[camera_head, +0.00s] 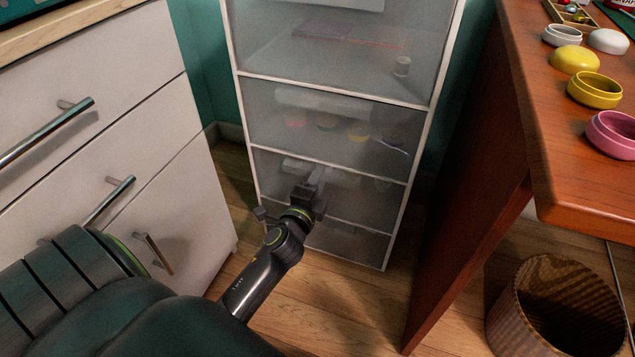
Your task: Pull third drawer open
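A tall drawer unit with a white frame and translucent grey fronts (340,122) stands in the middle of the head view. Its third visible drawer from the top (372,200) looks closed, its front about level with the frame. My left gripper (314,184) is at the upper middle of that front, close to a pale handle-like bar (298,165). The gripper hides part of the bar, and I cannot tell whether its fingers are around it, touching it or apart. Its finger opening is too small and dark to judge. My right gripper is not in view.
A white cabinet (150,150) with metal bar handles stands close on the left. A wooden desk (560,120) with small round pots (595,90) is on the right. A woven basket (555,310) is below it. Wooden floor (340,285) is clear before the drawers.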

